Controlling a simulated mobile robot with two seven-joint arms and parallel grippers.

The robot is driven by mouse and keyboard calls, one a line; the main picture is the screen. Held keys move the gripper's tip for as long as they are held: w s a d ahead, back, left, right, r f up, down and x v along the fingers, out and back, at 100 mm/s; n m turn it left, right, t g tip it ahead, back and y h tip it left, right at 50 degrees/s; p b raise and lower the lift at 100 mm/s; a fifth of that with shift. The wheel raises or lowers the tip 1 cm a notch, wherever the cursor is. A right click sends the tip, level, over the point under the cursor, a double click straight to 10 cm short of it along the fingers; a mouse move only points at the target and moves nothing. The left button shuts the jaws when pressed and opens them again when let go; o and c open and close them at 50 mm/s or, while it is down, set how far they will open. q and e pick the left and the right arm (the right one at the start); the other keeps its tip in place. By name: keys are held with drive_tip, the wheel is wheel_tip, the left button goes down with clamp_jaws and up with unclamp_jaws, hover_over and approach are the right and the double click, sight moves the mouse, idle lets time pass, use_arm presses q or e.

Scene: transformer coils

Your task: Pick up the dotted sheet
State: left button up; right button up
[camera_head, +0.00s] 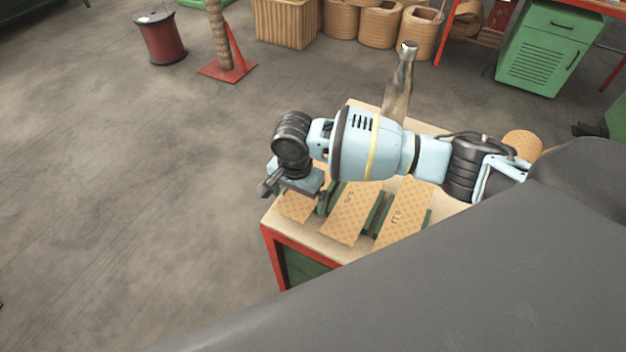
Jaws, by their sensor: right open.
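Several tan dotted sheets lie side by side on the worktable (340,247): a left one (297,208), a middle one (350,213) and a right one (403,213). Dark green bars show between them. I cannot tell which one is meant by the dotted sheet. My right gripper (294,192) is open and hangs over the left sheet, at the table's left edge. It partly covers that sheet, and I cannot tell whether it touches it. My right arm hides the sheets' far ends. My left gripper is out of view.
A glass bottle (398,88) stands at the table's back, behind my arm. A round tan piece (523,144) is at the right. A red spool (160,40), tan coils (376,25) and a green cabinet (546,50) stand farther back. The floor at left is clear.

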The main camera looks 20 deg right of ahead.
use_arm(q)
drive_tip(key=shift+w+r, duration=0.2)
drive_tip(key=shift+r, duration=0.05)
use_arm(e)
drive_tip(key=shift+f, duration=0.15)
drive_tip(key=c, duration=1.3)
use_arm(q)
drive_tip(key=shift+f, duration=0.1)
use_arm(e)
drive_tip(key=shift+r, duration=0.4)
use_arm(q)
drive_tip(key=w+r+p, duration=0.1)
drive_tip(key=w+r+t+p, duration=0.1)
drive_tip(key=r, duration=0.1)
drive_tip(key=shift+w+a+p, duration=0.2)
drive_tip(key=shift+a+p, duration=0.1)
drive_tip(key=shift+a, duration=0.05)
use_arm(e)
drive_tip(key=s+a+r, duration=0.1)
drive_tip(key=s, duration=0.4)
drive_tip(key=s+a+r, duration=0.2)
drive_tip(key=s, duration=0.3)
drive_tip(key=s+a+r, duration=0.1)
drive_tip(key=s+a, duration=0.1)
drive_tip(key=s, duration=0.3)
drive_tip(key=shift+a+r, duration=0.15)
drive_tip(key=shift+r, duration=0.2)
